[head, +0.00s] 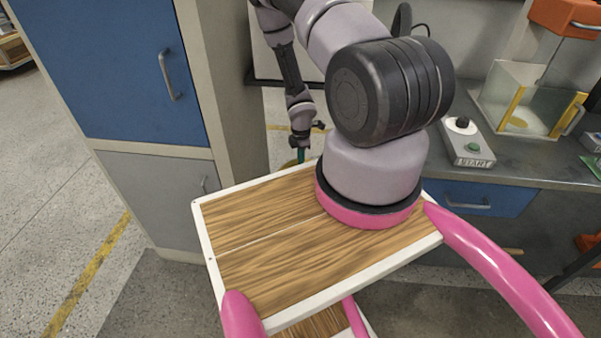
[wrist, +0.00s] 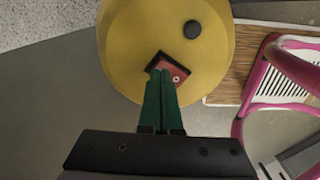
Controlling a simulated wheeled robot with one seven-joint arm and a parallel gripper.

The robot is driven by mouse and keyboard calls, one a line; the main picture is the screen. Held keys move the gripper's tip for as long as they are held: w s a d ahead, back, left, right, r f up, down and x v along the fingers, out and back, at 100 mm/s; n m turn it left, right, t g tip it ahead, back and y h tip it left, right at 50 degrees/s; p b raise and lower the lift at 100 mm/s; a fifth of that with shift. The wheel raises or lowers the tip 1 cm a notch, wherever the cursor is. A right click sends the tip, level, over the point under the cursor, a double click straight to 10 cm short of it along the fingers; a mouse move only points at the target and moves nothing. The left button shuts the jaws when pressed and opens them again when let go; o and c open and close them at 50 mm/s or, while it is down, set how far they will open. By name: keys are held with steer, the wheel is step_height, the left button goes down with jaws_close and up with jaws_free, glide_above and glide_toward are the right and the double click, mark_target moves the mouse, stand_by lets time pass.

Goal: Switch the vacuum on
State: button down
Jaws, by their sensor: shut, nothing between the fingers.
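The vacuum (wrist: 125,50) shows in the wrist view as a round yellow body with a black knob (wrist: 192,29). A red rocker switch (wrist: 177,73) in a dark square frame sits on its top. My gripper (wrist: 160,78) has its green fingers together, with nothing between them. The fingertips overlap the left part of the switch; whether they touch it, I cannot tell. In the head view my gripper (head: 301,155) points down beside the cabinet, and only a sliver of yellow shows near it. Which way the switch is tipped is unclear.
A blue and grey cabinet (head: 115,60) stands left of my arm. Floor is open at the far left.

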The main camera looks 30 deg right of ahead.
steer(key=shift+f, duration=0.65)
steer(key=shift+r, duration=3.55)
